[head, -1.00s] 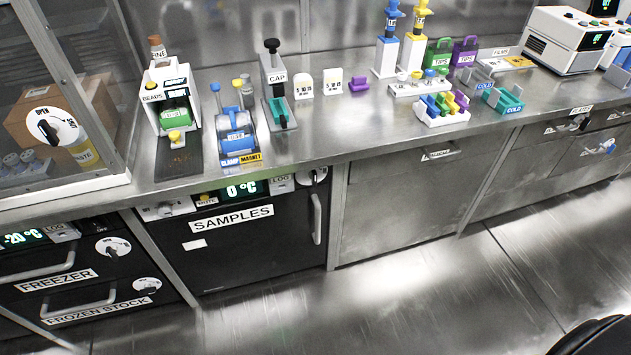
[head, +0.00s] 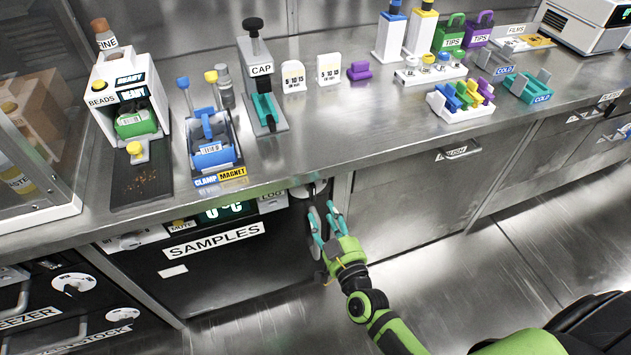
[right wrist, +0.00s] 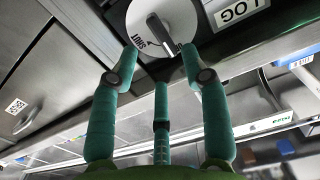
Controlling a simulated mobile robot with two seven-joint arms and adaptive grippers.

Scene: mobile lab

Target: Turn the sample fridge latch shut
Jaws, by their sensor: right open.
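The sample fridge (head: 235,275) is the black unit marked SAMPLES under the bench; its door looks closed. Its latch (head: 307,189) is a round white dial at the top right of the fridge front, partly behind my gripper in the head view. In the right wrist view the latch dial (right wrist: 187,18) carries a dark lever (right wrist: 162,34), slanted beside the word SHUT. My right gripper (head: 325,212) is open in front of the fridge's right edge, just below the dial. In the wrist view the gripper's fingertips (right wrist: 160,52) stand either side of the lever, with no clear contact. My left gripper is not in view.
The fridge's door handle (head: 316,232) is close behind my right fingers. The LOG label (head: 272,203) sits left of the dial. The steel bench edge (head: 400,155) overhangs the fridge, with lab devices on top. The floor (head: 440,285) at right is clear.

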